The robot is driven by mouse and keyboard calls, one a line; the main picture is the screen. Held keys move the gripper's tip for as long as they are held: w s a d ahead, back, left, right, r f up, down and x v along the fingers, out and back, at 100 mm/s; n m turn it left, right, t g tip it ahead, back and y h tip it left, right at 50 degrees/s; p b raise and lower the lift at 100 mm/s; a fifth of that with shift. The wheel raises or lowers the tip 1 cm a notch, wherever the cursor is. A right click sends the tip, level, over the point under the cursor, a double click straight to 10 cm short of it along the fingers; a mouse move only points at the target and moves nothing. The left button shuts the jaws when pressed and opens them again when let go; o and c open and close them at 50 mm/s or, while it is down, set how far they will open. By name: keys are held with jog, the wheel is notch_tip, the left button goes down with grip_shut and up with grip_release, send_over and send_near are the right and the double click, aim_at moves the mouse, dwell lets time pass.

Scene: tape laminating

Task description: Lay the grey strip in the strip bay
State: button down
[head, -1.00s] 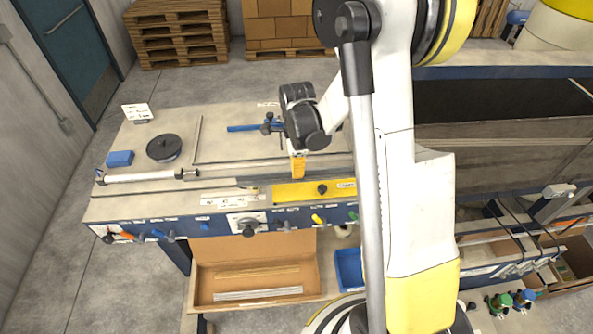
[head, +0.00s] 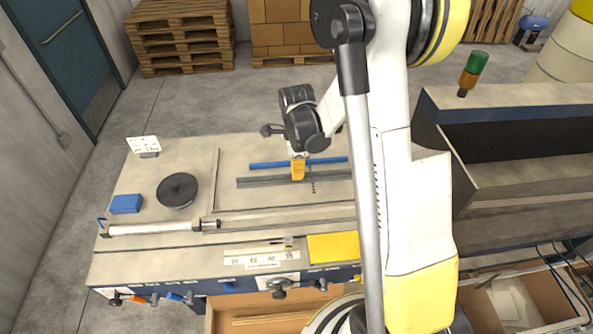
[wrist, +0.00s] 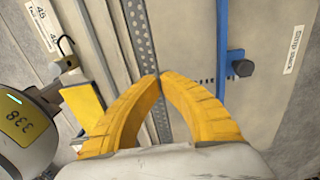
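The grey strip (head: 265,182) is long, thin and perforated, and runs left to right over the middle of the bench. My gripper (head: 298,176) is closed around it from above. In the wrist view, the strip (wrist: 139,38) passes between the nearly meeting yellow fingertips (wrist: 158,77). The blue rail (head: 270,165) lies parallel to the strip on its far side, with a gap between them. In the wrist view, the rail (wrist: 222,40) carries a black knob, and a label (wrist: 292,50) that seems to begin "Strip" lies beyond it. I cannot tell whether the strip touches the bench.
A black round disc (head: 177,190) and a blue block (head: 126,204) are at the left. A dark-walled machine or trough (head: 530,150) stands at the right.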

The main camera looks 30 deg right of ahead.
aim_at(296, 192)
jog(key=shift+w+f+b, duration=0.15)
jog(key=shift+f+b, duration=1.85)
jog(key=shift+f, duration=1.1)
jog(key=shift+f+b, duration=0.1)
jog(key=shift+b, duration=0.9)
jog(key=shift+f+b, duration=0.65)
jog(key=shift+b, duration=0.65)
jog(key=c, duration=1.5)
grip_release()
jog(key=shift+c, duration=0.2)
jog(key=shift+r, duration=0.15)
jog(key=shift+r+p, duration=1.6)
jog(key=shift+r, duration=1.3)
